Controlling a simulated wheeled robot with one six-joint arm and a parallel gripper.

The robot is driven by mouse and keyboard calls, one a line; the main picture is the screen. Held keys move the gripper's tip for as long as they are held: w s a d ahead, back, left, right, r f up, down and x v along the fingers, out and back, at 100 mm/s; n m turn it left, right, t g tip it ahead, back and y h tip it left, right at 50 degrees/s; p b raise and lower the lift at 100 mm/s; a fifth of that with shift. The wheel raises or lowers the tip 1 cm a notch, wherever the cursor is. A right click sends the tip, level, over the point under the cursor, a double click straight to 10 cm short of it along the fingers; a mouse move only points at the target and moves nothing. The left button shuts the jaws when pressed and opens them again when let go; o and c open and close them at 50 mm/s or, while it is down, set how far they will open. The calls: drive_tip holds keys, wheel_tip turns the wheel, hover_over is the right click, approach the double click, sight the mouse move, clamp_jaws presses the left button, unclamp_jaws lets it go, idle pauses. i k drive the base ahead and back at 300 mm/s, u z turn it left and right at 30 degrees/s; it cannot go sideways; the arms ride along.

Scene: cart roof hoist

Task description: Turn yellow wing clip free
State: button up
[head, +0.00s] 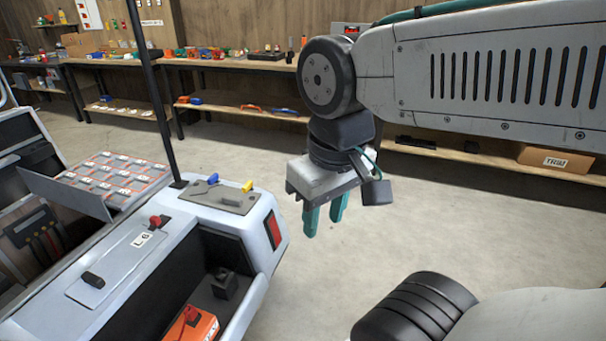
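The yellow wing clip (247,186) stands on a grey plate (222,199) on the rear corner of the white cart (195,215). A blue wing clip (213,179) sits on the same plate, to the left of the yellow one. My gripper (325,222) hangs to the right of the cart, pointing down, clear of both clips. Its two green fingers are apart with nothing between them.
A dark post (145,80) rises beside the plate. A sectioned tray (110,180), a red knob (155,221) and an orange box (195,325) are on the cart. Loaded workbenches (230,62) line the back wall. The floor (400,220) right of the cart is clear.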

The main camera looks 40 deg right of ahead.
sight(248, 187)
drive_tip(key=z, duration=0.4)
drive_tip(key=k, duration=0.6)
drive_tip(key=z, duration=0.75)
drive_tip(key=i, duration=1.05)
drive_tip(key=u, duration=0.55)
drive_tip(key=i, duration=0.45)
drive_tip(key=u, duration=0.5)
